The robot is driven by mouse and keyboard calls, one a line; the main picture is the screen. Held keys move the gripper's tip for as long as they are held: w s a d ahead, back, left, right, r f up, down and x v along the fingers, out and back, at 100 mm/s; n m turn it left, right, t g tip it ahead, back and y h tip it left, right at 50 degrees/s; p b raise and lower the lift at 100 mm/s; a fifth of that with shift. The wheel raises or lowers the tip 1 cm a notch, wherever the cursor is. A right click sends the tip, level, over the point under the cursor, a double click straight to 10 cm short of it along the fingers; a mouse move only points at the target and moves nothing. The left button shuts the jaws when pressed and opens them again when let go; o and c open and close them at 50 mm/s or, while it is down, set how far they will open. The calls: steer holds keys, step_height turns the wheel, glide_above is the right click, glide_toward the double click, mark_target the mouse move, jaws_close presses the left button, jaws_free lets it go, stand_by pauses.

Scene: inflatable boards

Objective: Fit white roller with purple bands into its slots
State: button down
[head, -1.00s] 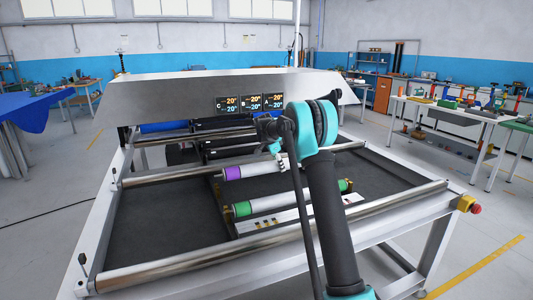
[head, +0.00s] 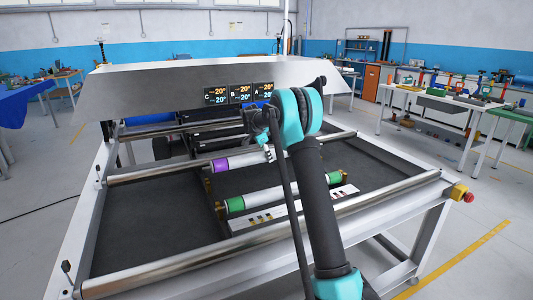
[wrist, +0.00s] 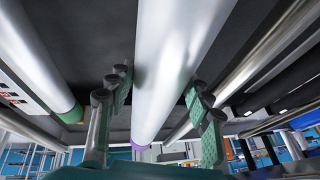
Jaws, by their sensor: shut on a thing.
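The white roller with purple bands (head: 244,161) lies roughly level above the dark bed of the machine, its left purple band showing in the head view. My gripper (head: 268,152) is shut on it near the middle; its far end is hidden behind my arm. In the wrist view the white roller (wrist: 172,60) passes between my two fingers (wrist: 158,85), with a purple band (wrist: 140,147) at its lower end. I cannot make out its slots clearly; a dark frame with brass-coloured parts (head: 220,212) lies below and left of it.
A white roller with green bands (head: 285,191) lies nearer me, beside a pale labelled strip (head: 300,209). Steel rails (head: 270,252) cross the machine front and back. A grey hood with displays (head: 240,94) stands behind. The bed's left part is bare.

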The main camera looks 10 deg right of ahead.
mark_target(261, 155)
steer(key=shift+f, duration=2.2)
steer(key=shift+f, duration=1.95)
steer(key=c, duration=0.6)
jaws_free()
steer(key=v, duration=1.2)
steer(key=shift+s, duration=0.1)
